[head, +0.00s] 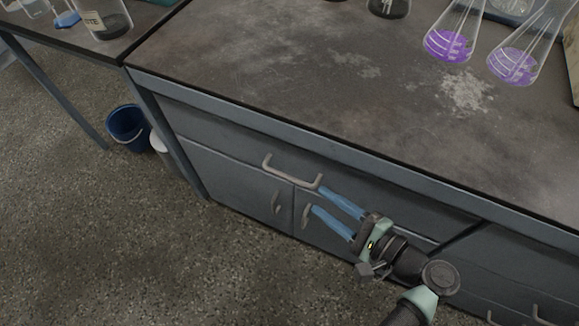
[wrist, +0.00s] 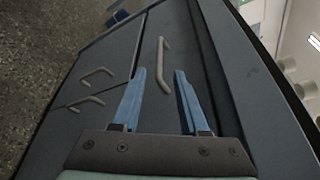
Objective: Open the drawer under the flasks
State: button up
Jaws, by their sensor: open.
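The grey drawer (head: 235,142) is shut in the bench front, below the worktop. Its bar handle (head: 292,174) runs along the drawer front. In the wrist view the handle (wrist: 163,62) lies ahead of the fingers, its near end showing between them. My gripper (head: 320,199) is open and empty, its blue fingertips close to the handle's right end. I cannot tell whether they touch it. Two flasks with purple liquid, one (head: 450,42) left of the other (head: 517,66), stand on the worktop above and to the right.
Two cupboard doors with handles (head: 277,202) (head: 306,216) sit below the drawer. More handles show at the lower right. A blue bucket (head: 128,128) stands on the floor at left, beside the bench. The floor (head: 160,255) in front is clear.

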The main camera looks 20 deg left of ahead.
aim_at(291, 180)
jog(key=b+x, duration=0.2)
jog(key=x, duration=0.9)
jog(key=shift+a+f, duration=0.1)
jog(key=shift+a, duration=0.1)
grip_shut()
dwell(1.0)
